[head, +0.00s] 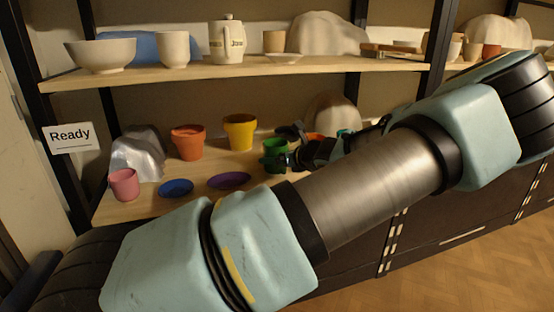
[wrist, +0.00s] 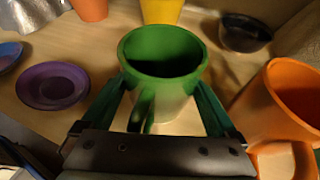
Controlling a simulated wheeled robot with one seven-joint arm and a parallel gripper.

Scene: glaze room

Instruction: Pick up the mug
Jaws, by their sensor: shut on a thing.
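The green mug (wrist: 165,85) stands upright between the two fingers of my gripper (wrist: 163,97) in the wrist view, its open rim facing the camera. The fingers are shut on its sides. A dark green strip on its near side looks like a handle. In the head view the green mug (head: 272,147) is on the left side of my gripper (head: 284,160), partly hidden by it. I cannot tell whether its base touches the lower shelf (head: 135,207).
An orange pot (wrist: 280,100) stands close on the right in the wrist view, with a dark bowl (wrist: 245,33) behind. A yellow pot (head: 239,132), terracotta pot (head: 188,143), purple saucer (head: 229,180), blue saucer (head: 175,187) and pink cup (head: 124,185) are left. The upper shelf (head: 150,75) is overhead.

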